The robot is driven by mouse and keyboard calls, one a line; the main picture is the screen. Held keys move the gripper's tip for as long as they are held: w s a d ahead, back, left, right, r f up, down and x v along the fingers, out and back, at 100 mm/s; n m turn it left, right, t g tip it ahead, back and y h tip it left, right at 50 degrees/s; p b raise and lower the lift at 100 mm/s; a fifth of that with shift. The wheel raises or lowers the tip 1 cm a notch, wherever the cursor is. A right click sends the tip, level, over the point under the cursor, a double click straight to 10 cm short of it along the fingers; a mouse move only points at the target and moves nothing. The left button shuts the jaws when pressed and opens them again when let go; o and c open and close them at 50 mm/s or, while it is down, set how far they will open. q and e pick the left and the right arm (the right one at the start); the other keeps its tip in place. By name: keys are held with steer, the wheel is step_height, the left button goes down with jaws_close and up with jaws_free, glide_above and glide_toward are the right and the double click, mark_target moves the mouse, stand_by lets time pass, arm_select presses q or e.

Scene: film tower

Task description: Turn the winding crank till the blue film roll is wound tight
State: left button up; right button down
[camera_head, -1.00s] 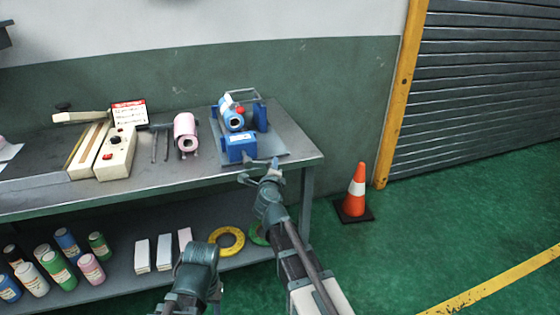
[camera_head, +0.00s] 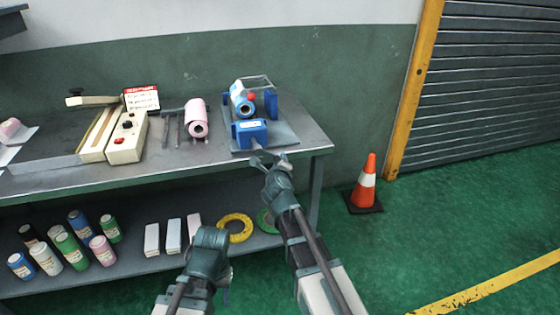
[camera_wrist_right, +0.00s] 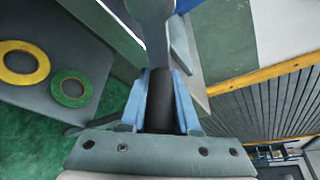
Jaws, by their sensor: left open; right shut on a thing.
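The winder, with its blue housing (camera_head: 250,134), stands at the right end of the bench. The blue film roll (camera_head: 242,102) sits on it behind the housing; I cannot tell how tightly it is wound. My right gripper (camera_head: 272,163) is at the winder's front. In the right wrist view its blue-grey fingers (camera_wrist_right: 162,88) are shut on the dark crank handle (camera_wrist_right: 160,102), with the grey crank arm (camera_wrist_right: 152,28) beyond it. The crank is mostly hidden by the gripper in the head view. My left gripper (camera_head: 218,285) is low, before the lower shelf, open and apart from the winder; its fingertips are barely visible.
A pink roll (camera_head: 197,118) and a cream sealer-like device (camera_head: 126,138) are left of the winder. The lower shelf holds several bottles (camera_head: 66,250), white boxes and a yellow tape ring (camera_head: 235,228). A traffic cone (camera_head: 366,180) stands on open floor at right.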

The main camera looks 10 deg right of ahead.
steer(key=shift+d, duration=0.1)
steer(key=c, duration=0.7)
jaws_free()
steer(key=shift+o, duration=0.2)
steer(key=shift+s, duration=0.15)
